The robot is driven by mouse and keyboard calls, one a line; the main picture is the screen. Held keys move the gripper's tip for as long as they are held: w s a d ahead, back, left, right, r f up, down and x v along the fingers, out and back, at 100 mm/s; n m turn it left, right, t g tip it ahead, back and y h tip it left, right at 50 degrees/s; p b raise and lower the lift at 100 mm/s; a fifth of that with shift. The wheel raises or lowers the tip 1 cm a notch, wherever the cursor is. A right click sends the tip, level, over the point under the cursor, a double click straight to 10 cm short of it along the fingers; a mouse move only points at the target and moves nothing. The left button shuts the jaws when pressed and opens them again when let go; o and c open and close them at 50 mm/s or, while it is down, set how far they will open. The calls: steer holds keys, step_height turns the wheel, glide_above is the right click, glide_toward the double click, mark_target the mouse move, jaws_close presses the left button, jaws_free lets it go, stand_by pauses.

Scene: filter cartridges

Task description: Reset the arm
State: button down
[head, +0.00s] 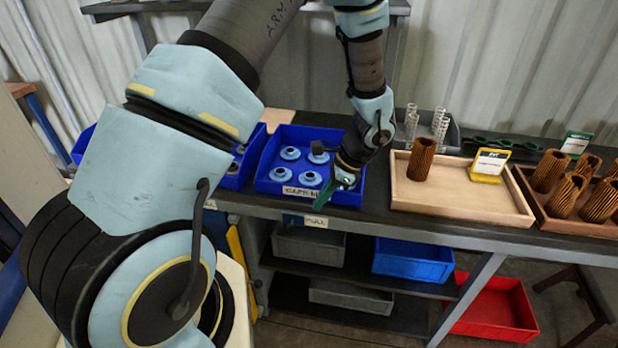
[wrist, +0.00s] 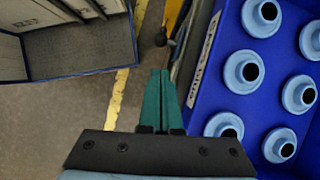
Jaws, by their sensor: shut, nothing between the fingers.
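My gripper (head: 322,198) is at the front right edge of the blue bin of caps (head: 262,184), above the bench's front edge. In the wrist view its green fingers (wrist: 160,100) are together with nothing between them. They point down over the floor, just left of the blue bin (wrist: 200,100). My arm reaches across the head view from the left and hides part of the bench.
Light blue caps (head: 290,153) sit in the bin. A wooden tray (head: 450,205) holds one brown pleated cartridge (head: 421,158). A darker tray (head: 530,198) holds several more. Grey, blue and red bins (head: 490,310) sit below the bench.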

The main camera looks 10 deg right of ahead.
steer(key=s+a+r+n+h, duration=0.1)
steer(key=a+r+n+h, duration=0.1)
steer(key=a+r+n, duration=0.7)
steer(key=s+a+r+n+h, duration=0.1)
steer(key=a+r+n+h, duration=0.2)
steer(key=a+r+n, duration=0.5)
steer(key=a+n, duration=0.2)
steer(key=a, duration=0.3)
steer(key=shift+s+r, duration=0.2)
steer(key=shift+r, duration=0.2)
steer(key=shift+a, duration=0.1)
